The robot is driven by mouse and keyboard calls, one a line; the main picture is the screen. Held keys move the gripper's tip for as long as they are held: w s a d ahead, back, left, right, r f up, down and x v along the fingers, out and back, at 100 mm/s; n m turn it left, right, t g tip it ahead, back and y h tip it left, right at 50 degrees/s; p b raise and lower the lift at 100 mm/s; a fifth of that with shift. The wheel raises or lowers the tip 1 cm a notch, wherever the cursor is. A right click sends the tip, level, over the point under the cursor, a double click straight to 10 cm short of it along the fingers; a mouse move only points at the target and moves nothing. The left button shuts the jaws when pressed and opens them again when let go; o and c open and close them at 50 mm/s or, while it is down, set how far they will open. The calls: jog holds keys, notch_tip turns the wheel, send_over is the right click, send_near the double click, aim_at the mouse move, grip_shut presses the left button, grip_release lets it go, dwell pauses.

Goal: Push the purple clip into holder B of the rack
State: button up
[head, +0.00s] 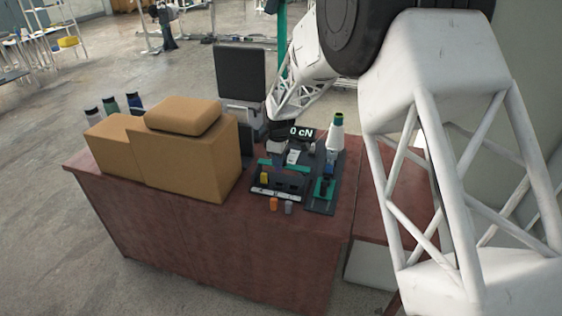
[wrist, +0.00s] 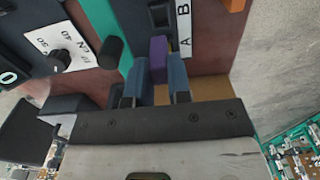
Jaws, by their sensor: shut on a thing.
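The purple clip (wrist: 158,58) is between the two blue fingertips of my gripper (wrist: 158,80) in the wrist view. My gripper is shut on it. The clip's far end is close to a dark holder part (wrist: 160,13) of the rack, beside the white strip lettered A and B (wrist: 184,28). I cannot tell whether the clip touches a holder or sits in one. In the head view my gripper (head: 292,155) is over the rack (head: 278,191), and I cannot make out the purple clip there.
A yellow piece (head: 264,178) stands at the rack's left. An orange clip (head: 273,204) and a grey clip (head: 288,208) lie in front. The table's front left is clear.

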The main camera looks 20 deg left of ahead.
aim_at(279, 171)
jog(key=shift+f, duration=0.15)
jog(key=shift+f, duration=2.25)
jog(key=shift+f, duration=0.45)
jog(key=shift+f, duration=0.5)
jog(key=shift+f, duration=0.6)
dwell(0.6)
jog(key=o, duration=1.1)
jog(key=shift+r, duration=3.5)
